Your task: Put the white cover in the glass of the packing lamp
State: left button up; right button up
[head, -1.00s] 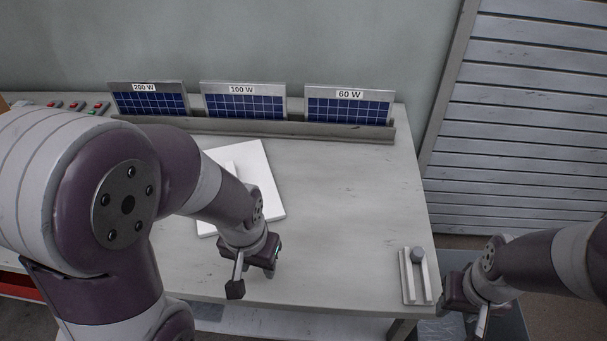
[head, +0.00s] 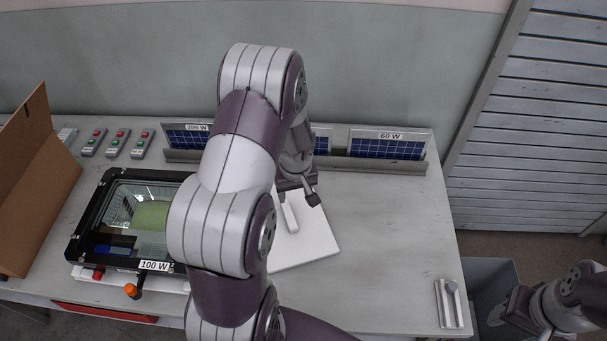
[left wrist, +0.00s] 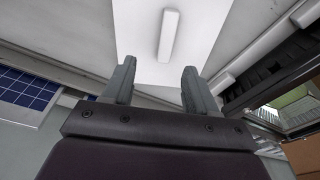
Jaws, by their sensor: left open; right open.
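The white cover (head: 318,247) is a flat square plate with a raised white bar on top. It lies on the table right of the lamp, partly hidden by my left arm. The left wrist view shows the plate (left wrist: 135,25) and its bar (left wrist: 169,36). My left gripper (head: 299,200) is open and empty over the cover's far part; its fingers (left wrist: 158,80) are apart from the bar. The lamp (head: 82,232) has a black frame, a glass (head: 125,200) and a 100 W label; my arm hides its right side. My right gripper (head: 502,312) is open, low at the right.
A cardboard box (head: 35,190) stands left of the lamp. Several switch boxes (head: 117,143) are behind it. Solar panels, one marked 60 W (head: 388,146), stand in a rail at the back. A small slotted holder (head: 447,305) is at the right edge, beside a grey bin (head: 485,275).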

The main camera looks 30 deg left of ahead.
aim_at(289, 214)
pick_arm(q)
jog(key=shift+n, duration=0.3)
jog(key=f, duration=0.1)
jog(key=s+a+f, duration=0.1)
jog(key=f, duration=0.3)
jog(key=shift+s+a+f, duration=0.15)
jog(key=shift+s+a, duration=0.05)
jog(key=shift+a, duration=0.05)
jog(key=shift+w+a+f, duration=0.15)
jog(key=shift+w+f, duration=0.1)
jog(key=shift+f, duration=0.35)
jog(key=shift+w+a+f, duration=0.1)
jog(key=shift+w+f, duration=0.15)
jog(key=shift+f, duration=0.35)
notch_tip(289, 214, down, 4)
jog(key=shift+w+r, duration=0.1)
jog(key=shift+r, duration=0.05)
jog(key=shift+a+f, duration=0.15)
jog(key=shift+f, duration=0.05)
jog(key=shift+w, duration=0.1)
jog(key=c, duration=1)
grip_shut()
pick_arm(e)
jog(key=shift+s+r, duration=1)
jog(key=shift+r, duration=0.05)
pick_arm(q)
jog(key=shift+r, duration=0.15)
